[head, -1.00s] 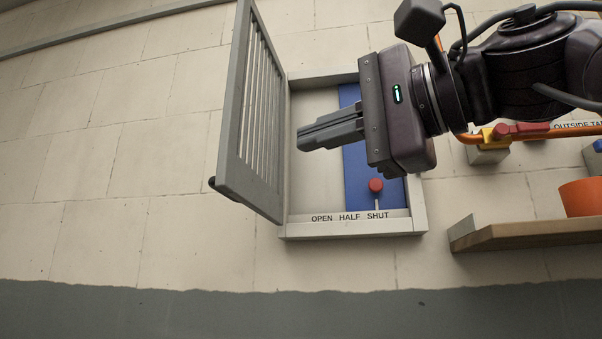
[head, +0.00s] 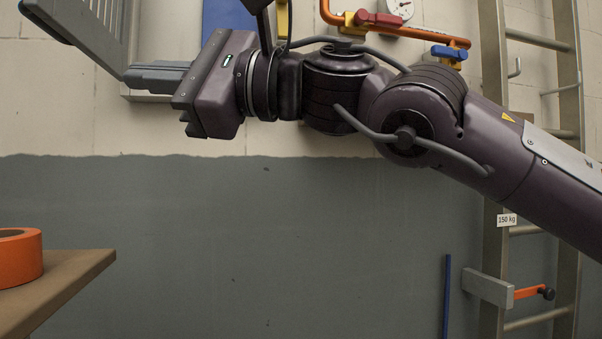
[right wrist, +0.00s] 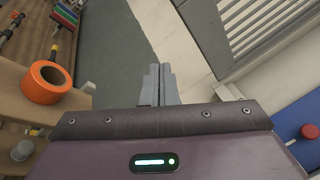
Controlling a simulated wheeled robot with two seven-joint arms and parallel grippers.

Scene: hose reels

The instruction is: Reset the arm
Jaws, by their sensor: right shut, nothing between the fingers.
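My right gripper (head: 135,77) is shut and empty. Its arm comes in from the right, and its fingers point left in front of the lower edge of the wall cabinet. In the right wrist view the fingers (right wrist: 158,84) lie together. The cabinet's grey slatted door (head: 90,35) stands open at the top left, and its slats also show in the right wrist view (right wrist: 255,25). The cabinet's blue panel (head: 225,14) is partly cut off by the frame. In the right wrist view a red knob (right wrist: 309,131) shows on it. My left gripper is not in view.
An orange ring (head: 20,262) sits on a wooden top (head: 75,275) at the lower left. An orange pipe (head: 400,30) with red and blue handles and a gauge runs along the upper wall. A ladder (head: 494,200) stands at the right.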

